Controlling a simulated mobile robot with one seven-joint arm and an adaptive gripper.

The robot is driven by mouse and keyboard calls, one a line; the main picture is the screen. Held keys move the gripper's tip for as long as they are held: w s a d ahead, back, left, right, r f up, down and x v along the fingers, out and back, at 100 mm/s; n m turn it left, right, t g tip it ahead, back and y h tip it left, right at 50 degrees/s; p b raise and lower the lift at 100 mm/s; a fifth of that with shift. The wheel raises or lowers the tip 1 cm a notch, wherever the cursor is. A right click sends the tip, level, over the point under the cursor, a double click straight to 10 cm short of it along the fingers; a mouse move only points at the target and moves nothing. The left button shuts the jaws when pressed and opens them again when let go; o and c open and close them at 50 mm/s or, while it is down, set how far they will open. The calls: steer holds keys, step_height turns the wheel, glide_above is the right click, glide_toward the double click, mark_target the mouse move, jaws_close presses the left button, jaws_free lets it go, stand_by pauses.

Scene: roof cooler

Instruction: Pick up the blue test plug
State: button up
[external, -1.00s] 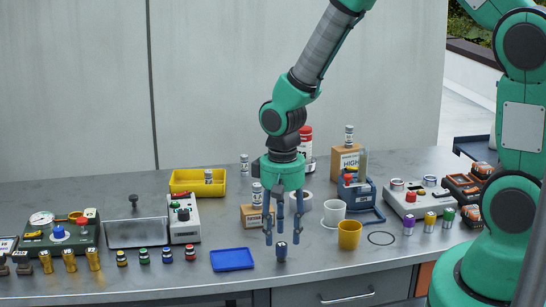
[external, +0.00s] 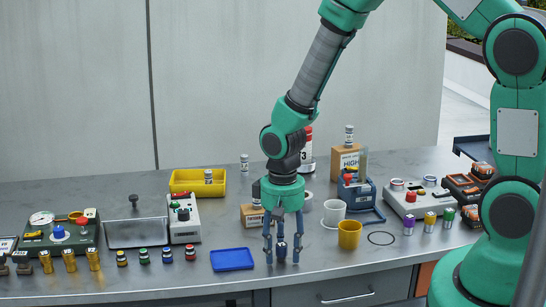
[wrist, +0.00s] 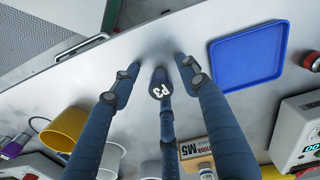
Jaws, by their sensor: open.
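A small dark blue plug (external: 281,248) stands upright on the metal counter between my gripper's fingers. In the wrist view its round top (wrist: 160,88) carries the white mark P3. My gripper (external: 282,260) points straight down with its fingers spread around the plug, tips close to the counter. In the wrist view the fingers of my gripper (wrist: 160,65) are open, with gaps at the left and right of the plug. The third finger partly hides the plug's lower side.
A blue tray (external: 232,267) lies left of the gripper; a yellow cup (external: 349,234) and white cup (external: 334,212) stand right. A cardboard box (external: 251,222) is close behind. Several small colour-capped pieces (external: 167,256) stand further left. The counter's front edge is near.

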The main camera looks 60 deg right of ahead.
mark_target(281, 242)
jaws_close()
steer(key=shift+r, duration=0.1)
stand_by(0.4)
steer(key=shift+r, duration=0.55)
step_height(281, 242, up, 2)
steer(key=shift+r+p, duration=0.1)
steer(key=shift+p, duration=0.3)
steer(key=s+a+r+p, duration=0.1)
steer(key=s, duration=1.5)
steer(key=shift+r, duration=0.25)
